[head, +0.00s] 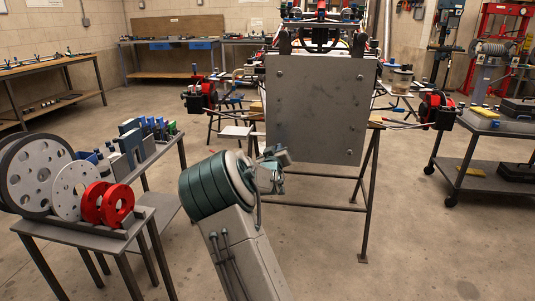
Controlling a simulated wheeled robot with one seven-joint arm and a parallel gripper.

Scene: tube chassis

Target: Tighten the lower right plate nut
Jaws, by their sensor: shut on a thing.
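The grey plate (318,110) stands upright on the front of the tube chassis (325,35). Nuts show at its upper left (279,76), upper right (359,77) and lower right (349,153) corners, as seen in the picture. The lower left corner nut is hidden behind my gripper. My gripper (284,157) is at that corner, at the end of my grey-green arm. It looks shut on a plate nut there, but the fingertips are small and partly hidden, so the contact is not clear. The visible lower right nut is clear of my gripper.
A stand (367,190) with thin legs is under the chassis. Red and black hub units (202,97) (437,108) stick out on both sides. A table with wheels and red discs (117,205) is close at left. A dark cart (485,150) stands at right. Floor at front right is clear.

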